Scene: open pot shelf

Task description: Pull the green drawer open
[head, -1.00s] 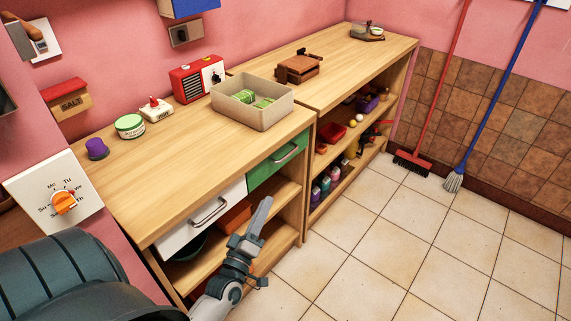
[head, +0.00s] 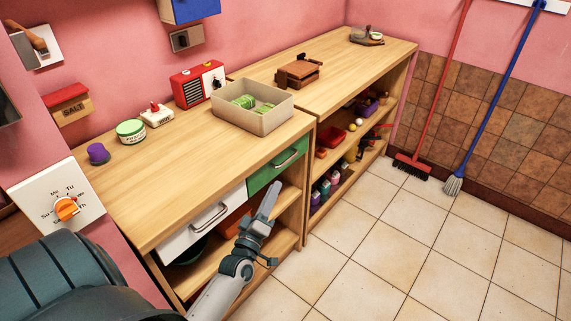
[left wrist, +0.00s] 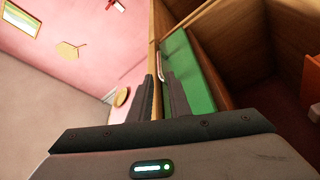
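The green drawer (head: 266,177) is shut, in the front of the wooden counter to the right of a white drawer (head: 180,240). Its metal handle (head: 285,158) is a horizontal bar. My left gripper (head: 272,190) is in front of and slightly below the green drawer, with its fingers pointing up toward it. In the left wrist view, the left gripper (left wrist: 161,84) has its fingers apart with a gap between them and nothing held. The green front (left wrist: 186,70) and the handle (left wrist: 160,66) lie just beyond the fingertips. My right gripper is not in view.
A beige bin (head: 258,119) with green packets stands on the counter above the drawer. Open shelves (head: 255,245) lie below, beside and behind my left gripper. More shelves with bottles are at the right. The tiled floor (head: 350,255) in front is clear.

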